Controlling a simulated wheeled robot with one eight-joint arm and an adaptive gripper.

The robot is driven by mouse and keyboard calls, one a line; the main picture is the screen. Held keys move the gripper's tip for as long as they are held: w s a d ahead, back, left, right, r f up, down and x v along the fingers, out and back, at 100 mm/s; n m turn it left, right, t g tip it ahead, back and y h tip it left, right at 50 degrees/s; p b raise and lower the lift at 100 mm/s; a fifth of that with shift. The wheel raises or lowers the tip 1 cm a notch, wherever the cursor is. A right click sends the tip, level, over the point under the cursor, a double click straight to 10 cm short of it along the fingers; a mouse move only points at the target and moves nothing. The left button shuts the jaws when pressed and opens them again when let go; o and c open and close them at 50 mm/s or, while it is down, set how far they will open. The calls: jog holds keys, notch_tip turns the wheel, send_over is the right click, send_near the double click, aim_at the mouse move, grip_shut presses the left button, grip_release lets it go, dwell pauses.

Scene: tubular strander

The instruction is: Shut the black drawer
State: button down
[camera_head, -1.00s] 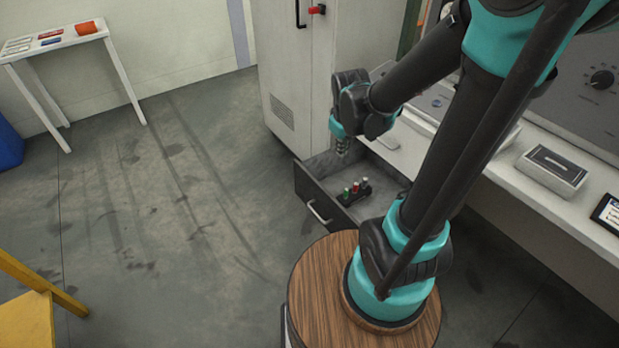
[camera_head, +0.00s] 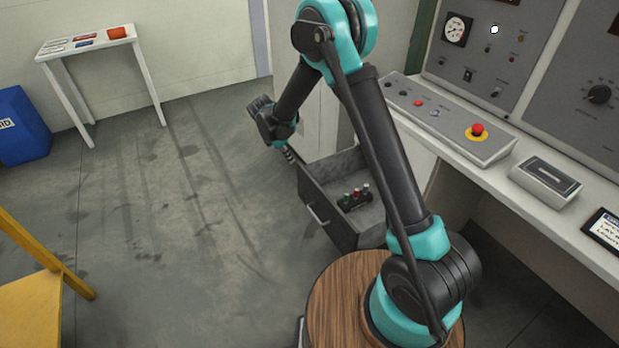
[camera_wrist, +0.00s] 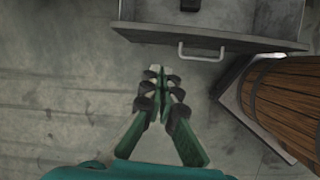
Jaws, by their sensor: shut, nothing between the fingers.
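The black drawer (camera_head: 331,219) stands pulled out under the bench, with a pale bar handle (camera_head: 318,214) on its front. A small black holder with several coloured-top pieces (camera_head: 355,198) sits inside it. My gripper (camera_head: 290,157) is above the floor by the drawer's far left front corner, shut and empty. In the wrist view my gripper (camera_wrist: 156,72) points toward the drawer front (camera_wrist: 210,37), and the handle (camera_wrist: 201,52) is ahead and a little to the right of the fingertips. In that view the fingertips appear apart from the drawer.
A control console (camera_head: 450,120) and a grey box (camera_head: 546,181) are on the bench. A white side table (camera_head: 85,42), a blue bin (camera_head: 22,125) and a yellow chair (camera_head: 35,290) stand at left. The floor (camera_head: 190,210) left of the drawer is clear.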

aim_at(302, 174)
jog(key=shift+n, duration=0.8)
jog(key=shift+w+d+r+x, duration=0.1)
jog(key=shift+w+x, duration=0.15)
jog(key=shift+x, duration=1.9)
jog(key=shift+w+d+r+x, duration=0.15)
jog(key=shift+w+x, duration=0.1)
jog(key=shift+x, duration=1.95)
jog(key=shift+w+d+x, duration=0.1)
jog(key=shift+w+x, duration=0.1)
jog(key=shift+x, duration=1.95)
jog(key=w+d, duration=0.7)
jog(key=d, duration=0.4)
jog(key=w+d, duration=0.8)
jog(key=d, duration=0.3)
jog(key=shift+d, duration=0.35)
jog(key=shift+w, duration=0.1)
